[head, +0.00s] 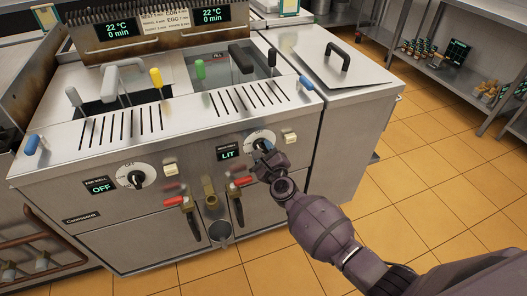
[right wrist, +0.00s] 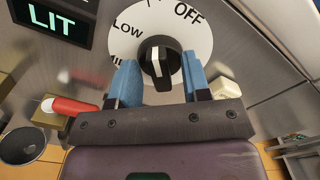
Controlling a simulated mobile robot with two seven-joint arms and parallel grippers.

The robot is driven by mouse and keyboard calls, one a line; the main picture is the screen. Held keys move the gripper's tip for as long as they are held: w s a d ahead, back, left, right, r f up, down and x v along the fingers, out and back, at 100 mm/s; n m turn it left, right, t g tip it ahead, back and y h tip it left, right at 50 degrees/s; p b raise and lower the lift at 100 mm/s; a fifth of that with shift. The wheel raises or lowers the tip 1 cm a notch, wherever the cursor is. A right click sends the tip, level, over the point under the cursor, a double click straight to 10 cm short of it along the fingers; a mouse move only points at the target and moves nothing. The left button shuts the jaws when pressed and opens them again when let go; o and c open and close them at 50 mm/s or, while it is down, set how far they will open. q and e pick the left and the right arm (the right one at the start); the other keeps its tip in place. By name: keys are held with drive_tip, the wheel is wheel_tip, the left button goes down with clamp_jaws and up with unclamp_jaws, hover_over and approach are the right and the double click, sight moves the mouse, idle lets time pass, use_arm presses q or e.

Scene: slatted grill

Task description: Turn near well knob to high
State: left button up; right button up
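The near well knob, a black knob (right wrist: 160,58) on a white dial, fills the top centre of the right wrist view. "OFF" and "LOW" show on the dial; its lower lettering is partly hidden. A pale line runs along the knob's grip. My right gripper (right wrist: 161,82) is open, with one blue finger on each side of the knob; I cannot tell whether they touch it. In the head view my right gripper (head: 262,153) covers part of this dial. The display (head: 228,154) beside it reads "LIT". My left gripper is not in view.
The far well knob (head: 136,178) is at left, beside a display (head: 101,187) reading "OFF". Red-handled valves (head: 240,182) and a brass spout (head: 210,195) are below the panel. A cream switch (head: 290,138) is right of the near dial. Tiled floor (head: 430,170) is clear at right.

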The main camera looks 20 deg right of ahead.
clamp_jaws()
